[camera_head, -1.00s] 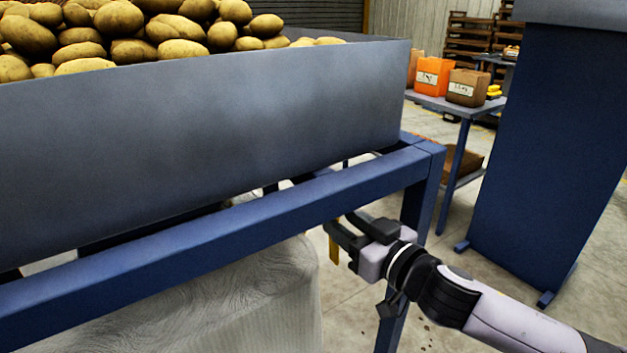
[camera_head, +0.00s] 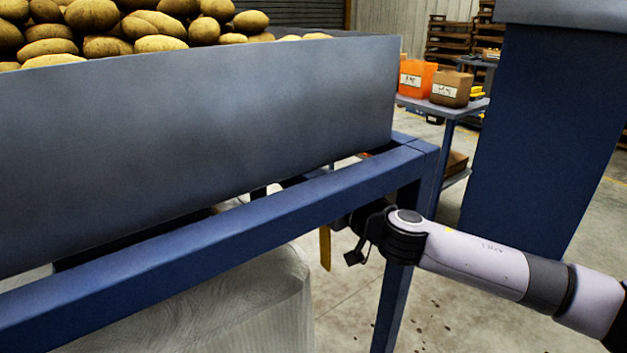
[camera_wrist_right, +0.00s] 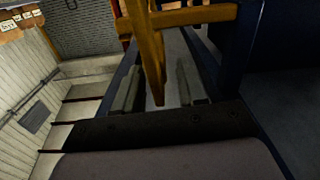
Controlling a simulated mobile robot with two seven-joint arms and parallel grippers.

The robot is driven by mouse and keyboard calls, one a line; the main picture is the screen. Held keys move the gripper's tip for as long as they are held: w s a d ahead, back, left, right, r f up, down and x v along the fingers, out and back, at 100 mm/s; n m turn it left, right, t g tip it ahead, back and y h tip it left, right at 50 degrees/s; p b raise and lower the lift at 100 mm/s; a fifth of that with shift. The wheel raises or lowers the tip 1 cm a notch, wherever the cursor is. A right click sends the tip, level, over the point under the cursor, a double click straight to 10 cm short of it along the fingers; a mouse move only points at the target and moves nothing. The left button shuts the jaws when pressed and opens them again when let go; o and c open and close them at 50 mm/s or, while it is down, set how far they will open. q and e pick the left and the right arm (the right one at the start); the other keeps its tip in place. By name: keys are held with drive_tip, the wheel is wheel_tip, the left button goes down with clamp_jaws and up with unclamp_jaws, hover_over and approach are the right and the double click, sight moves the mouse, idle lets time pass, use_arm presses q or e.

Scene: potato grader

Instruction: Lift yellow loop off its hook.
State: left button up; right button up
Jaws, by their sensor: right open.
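The yellow loop (camera_head: 325,248) hangs below the blue frame beam in the head view, with only its lower part showing. In the right wrist view the yellow loop (camera_wrist_right: 150,50) is a large yellow-brown band whose lower end hangs between the fingers. Another yellow-brown stretch runs to the right across the top. My right gripper (camera_wrist_right: 159,88) is open, with one finger on each side of the hanging part. I cannot tell whether either finger touches it. In the head view the fingers are hidden behind the beam. I cannot make out the hook. My left gripper is not in view.
A grey hopper (camera_head: 210,130) full of potatoes (camera_head: 110,30) stands on the blue frame (camera_head: 230,225), close above my right arm. A pale wrapped block (camera_head: 240,310) sits below. A blue cabinet (camera_head: 540,130) stands right. A table behind holds an orange bin (camera_head: 417,78).

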drive_tip(key=shift+w+a, duration=0.35)
drive_tip(key=shift+w, duration=0.1)
clamp_jaws()
drive_tip(key=shift+w+d+m+p, duration=0.15)
drive_tip(key=shift+w+d+m, duration=0.2)
drive_tip(key=shift+d, duration=0.2)
drive_tip(key=shift+w+d+m+p, duration=0.15)
drive_tip(key=shift+w+d+m, duration=0.2)
drive_tip(key=shift+d, duration=0.15)
